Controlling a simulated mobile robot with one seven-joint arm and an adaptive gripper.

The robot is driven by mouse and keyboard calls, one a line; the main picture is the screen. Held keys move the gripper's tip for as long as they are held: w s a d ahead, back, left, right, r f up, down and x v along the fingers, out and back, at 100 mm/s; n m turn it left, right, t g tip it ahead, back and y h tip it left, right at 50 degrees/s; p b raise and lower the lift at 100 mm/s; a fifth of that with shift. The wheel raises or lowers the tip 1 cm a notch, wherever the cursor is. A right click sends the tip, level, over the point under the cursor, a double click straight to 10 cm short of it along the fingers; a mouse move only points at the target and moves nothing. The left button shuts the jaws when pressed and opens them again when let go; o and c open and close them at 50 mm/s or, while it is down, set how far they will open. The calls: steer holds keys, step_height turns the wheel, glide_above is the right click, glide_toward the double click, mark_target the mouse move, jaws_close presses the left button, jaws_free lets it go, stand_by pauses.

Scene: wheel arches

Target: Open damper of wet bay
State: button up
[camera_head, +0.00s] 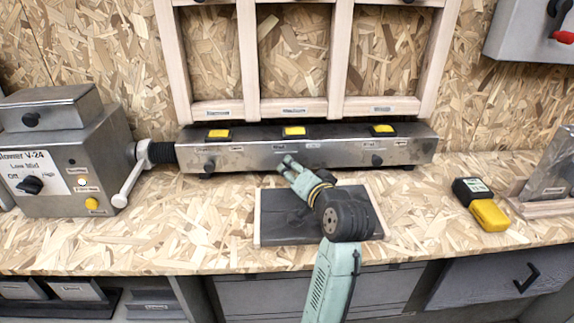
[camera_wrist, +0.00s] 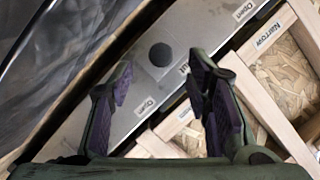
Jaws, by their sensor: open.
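A long metal box (camera_head: 330,152) with several dampers runs along the foot of the wooden bay frame. Dark round knobs show on its front at the left (camera_head: 209,165) and right (camera_head: 377,160). Its middle front is partly hidden by my gripper (camera_head: 289,163), which is open close to the box. No label readable as wet shows; I cannot tell which damper is the wet bay's.
Yellow-topped blocks (camera_head: 294,131) sit on the box. A grey machine (camera_head: 65,150) with a pale lever (camera_head: 132,180) stands at the left, joined by a black hose. A dark mat (camera_head: 275,222) lies under my arm. A yellow-black meter (camera_head: 485,207) lies at the right.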

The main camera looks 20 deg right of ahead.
mark_target(288, 166)
steer(key=shift+p+x, duration=0.4)
steer(key=shift+x, duration=2.3)
steer(key=shift+a, duration=0.1)
steer(key=shift+c, duration=0.5)
jaws_close()
